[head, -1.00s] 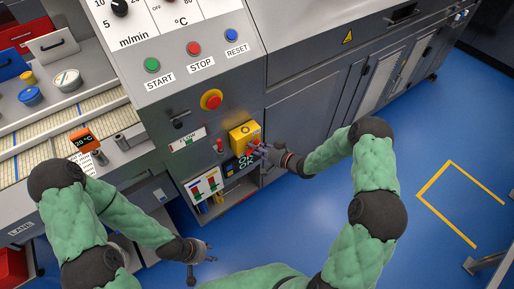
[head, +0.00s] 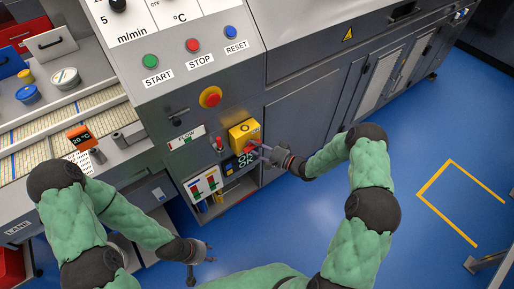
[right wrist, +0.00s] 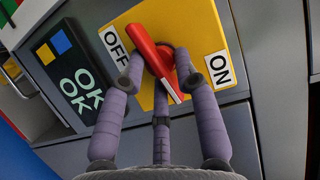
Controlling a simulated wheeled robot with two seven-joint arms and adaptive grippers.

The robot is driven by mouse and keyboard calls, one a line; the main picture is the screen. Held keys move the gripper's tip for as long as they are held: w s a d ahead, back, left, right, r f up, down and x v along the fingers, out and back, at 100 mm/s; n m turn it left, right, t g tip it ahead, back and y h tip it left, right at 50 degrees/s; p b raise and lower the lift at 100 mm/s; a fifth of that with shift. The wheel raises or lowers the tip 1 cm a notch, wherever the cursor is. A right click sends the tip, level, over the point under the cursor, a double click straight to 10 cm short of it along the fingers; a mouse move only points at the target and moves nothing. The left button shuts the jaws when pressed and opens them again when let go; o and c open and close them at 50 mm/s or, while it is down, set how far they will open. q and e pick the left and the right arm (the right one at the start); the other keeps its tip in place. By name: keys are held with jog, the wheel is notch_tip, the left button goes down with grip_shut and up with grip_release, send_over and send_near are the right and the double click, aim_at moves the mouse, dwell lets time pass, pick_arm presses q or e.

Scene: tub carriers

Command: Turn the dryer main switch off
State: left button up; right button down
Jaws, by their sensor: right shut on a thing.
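The dryer main switch is a red rotary handle (right wrist: 152,55) on a yellow plate (head: 243,132) at the front of the grey cabinet. In the right wrist view the plate has an OFF label (right wrist: 115,46) at left and an ON label (right wrist: 219,69) at right. The handle lies slanted between them, its white-marked end toward the bottom. My right gripper (head: 257,149) is shut on the handle, with its fingers (right wrist: 160,75) on both sides of it. My left gripper (head: 206,262) hangs empty over the floor, fingers apart.
A dark display reading OK (right wrist: 75,75) is beside the plate. Above are a red emergency button (head: 210,97) and the START (head: 151,62), STOP (head: 193,46) and RESET (head: 231,33) buttons. An open compartment (head: 238,193) lies below.

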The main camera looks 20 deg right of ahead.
jog(key=shift+w+d+r+m+t, duration=0.3)
jog(key=shift+w+r+m+t, duration=0.1)
jog(key=shift+m, duration=0.1)
dwell(0.4)
jog(key=c, duration=1)
grip_release()
jog(key=shift+o, duration=0.2)
jog(key=shift+s+f, duration=0.1)
jog(key=shift+f, duration=0.05)
jog(key=shift+a, duration=0.1)
jog(key=shift+s+f, duration=0.1)
jog(key=v, duration=1.2)
